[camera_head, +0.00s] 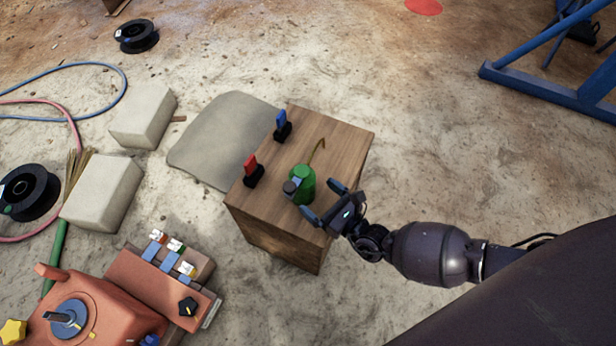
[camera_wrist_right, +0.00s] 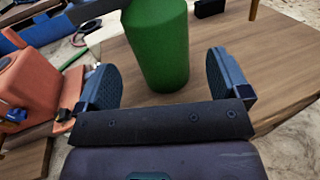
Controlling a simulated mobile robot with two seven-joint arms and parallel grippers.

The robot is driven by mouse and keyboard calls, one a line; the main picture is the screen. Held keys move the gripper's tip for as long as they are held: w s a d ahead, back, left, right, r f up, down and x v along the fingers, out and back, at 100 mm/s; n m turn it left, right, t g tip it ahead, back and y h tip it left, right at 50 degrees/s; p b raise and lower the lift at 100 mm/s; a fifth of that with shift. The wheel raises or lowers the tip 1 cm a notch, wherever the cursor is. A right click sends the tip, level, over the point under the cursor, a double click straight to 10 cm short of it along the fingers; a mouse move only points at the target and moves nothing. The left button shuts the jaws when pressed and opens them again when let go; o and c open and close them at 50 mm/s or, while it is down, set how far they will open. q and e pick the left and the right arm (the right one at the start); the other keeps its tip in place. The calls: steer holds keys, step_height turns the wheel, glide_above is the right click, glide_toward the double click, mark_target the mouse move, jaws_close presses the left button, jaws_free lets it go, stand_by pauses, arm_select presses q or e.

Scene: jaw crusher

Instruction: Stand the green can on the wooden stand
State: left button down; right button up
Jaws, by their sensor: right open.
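The green can (camera_head: 302,184) stands upright on top of the wooden stand (camera_head: 340,140), near its front right side. My right gripper (camera_head: 324,201) is open beside the can, with its fingers pointing toward it. In the right wrist view the green can (camera_wrist_right: 158,45) shows in line with the gap between the two open fingers (camera_wrist_right: 163,80), with room on both sides. No finger visibly touches it. The can's top is cut off there. The wooden stand (camera_wrist_right: 240,65) lies beneath it. My left gripper is not in view.
Pale blocks (camera_head: 103,192) lie left, an orange machine (camera_head: 90,310) lower left. The floor right of the stand is mostly clear.

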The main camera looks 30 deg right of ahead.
steer(key=v, duration=0.4)
steer(key=shift+s, duration=0.1)
arm_select(q)
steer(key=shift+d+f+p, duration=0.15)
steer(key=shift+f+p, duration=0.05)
steer(key=shift+p, duration=0.1)
arm_select(e)
steer(key=shift+v, duration=0.75)
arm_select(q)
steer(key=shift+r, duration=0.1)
